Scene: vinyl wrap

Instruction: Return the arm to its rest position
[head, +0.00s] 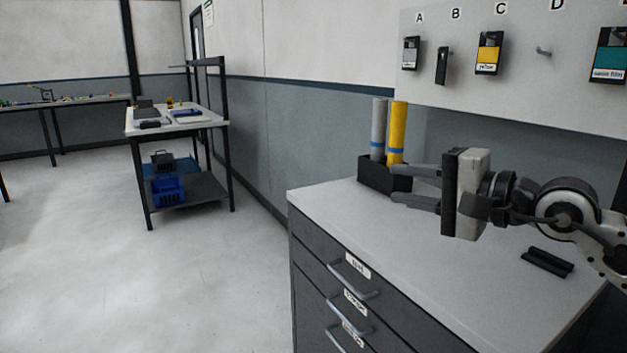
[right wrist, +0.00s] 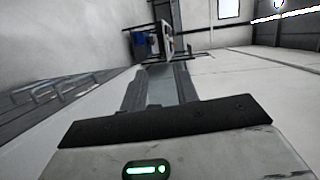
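My right gripper (head: 394,183) is raised above the right part of the cabinet top in the head view, with its fingers pointing left. The fingers are apart with nothing between them. They overlap the black holder (head: 373,177) in the picture; I cannot tell how far apart in depth they are. In the right wrist view the fingers (right wrist: 160,72) also show spread and empty, pointing into the room. My left gripper is in neither view.
The holder carries a grey roll (head: 379,130) and a yellow roll (head: 398,133). A black piece (head: 547,262) lies on the cabinet top (head: 400,237). A pegboard (head: 520,75) with packets hangs behind. A cart (head: 180,125) stands at left; floor between is clear.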

